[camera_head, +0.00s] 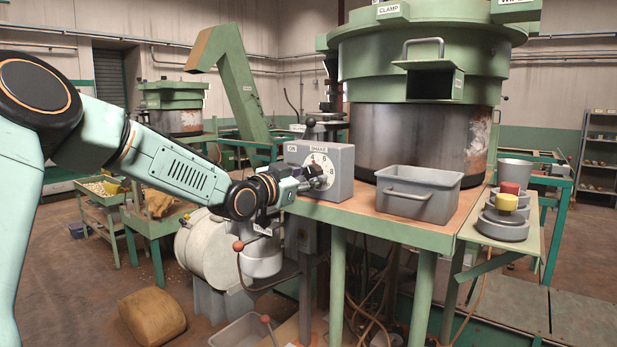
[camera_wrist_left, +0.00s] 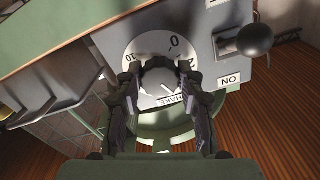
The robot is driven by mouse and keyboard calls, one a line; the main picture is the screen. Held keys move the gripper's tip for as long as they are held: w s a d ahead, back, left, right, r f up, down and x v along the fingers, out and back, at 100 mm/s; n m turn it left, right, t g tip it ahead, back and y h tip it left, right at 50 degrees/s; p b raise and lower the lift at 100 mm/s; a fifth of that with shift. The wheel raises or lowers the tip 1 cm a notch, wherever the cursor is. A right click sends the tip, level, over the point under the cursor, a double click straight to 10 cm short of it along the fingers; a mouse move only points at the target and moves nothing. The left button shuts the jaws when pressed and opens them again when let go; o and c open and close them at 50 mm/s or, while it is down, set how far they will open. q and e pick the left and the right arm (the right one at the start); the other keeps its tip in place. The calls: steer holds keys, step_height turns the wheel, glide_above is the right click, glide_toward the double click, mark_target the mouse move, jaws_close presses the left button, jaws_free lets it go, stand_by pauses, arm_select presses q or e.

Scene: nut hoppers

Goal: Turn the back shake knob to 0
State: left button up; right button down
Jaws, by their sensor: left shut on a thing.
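The grey control box (camera_head: 340,160) stands on the table edge beside the large green hopper, with a white dial lettered SHAKE on its face. My left gripper (camera_head: 318,181) is at this dial. In the left wrist view the dial (camera_wrist_left: 147,44) shows 0 at the top and 10 to its left. The knob (camera_wrist_left: 158,79) sits at the dial's middle, between the two fingers of my left gripper (camera_wrist_left: 160,82), which are shut on its sides. The gripper hides part of the dial, and I cannot tell clearly where the knob points. My right gripper is not in view.
A black ball-ended lever (camera_wrist_left: 255,39) and an ON label sit beside the dial. A grey bin (camera_head: 420,192) stands right of the box on the table (camera_head: 350,212). The large hopper (camera_head: 420,70) rises behind. A red-tipped lever (camera_head: 239,246) hangs below my left arm.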

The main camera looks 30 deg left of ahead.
arm_select(q)
steer(key=shift+r, duration=0.15)
steer(key=n+p, duration=0.1)
steer(key=n, duration=0.4)
steer(key=shift+r+n+p, duration=0.15)
steer(key=shift+n+p, duration=0.15)
steer(key=shift+p, duration=0.05)
steer(key=n+p, duration=0.1)
steer(key=n, duration=0.4)
steer(key=shift+r+n, duration=0.1)
steer(key=shift+n, duration=0.2)
steer(key=n, duration=0.5)
steer(key=shift+d+p, duration=0.1)
steer(key=shift+p, duration=0.3)
steer(key=n, duration=0.5)
steer(key=shift+n, duration=0.5)
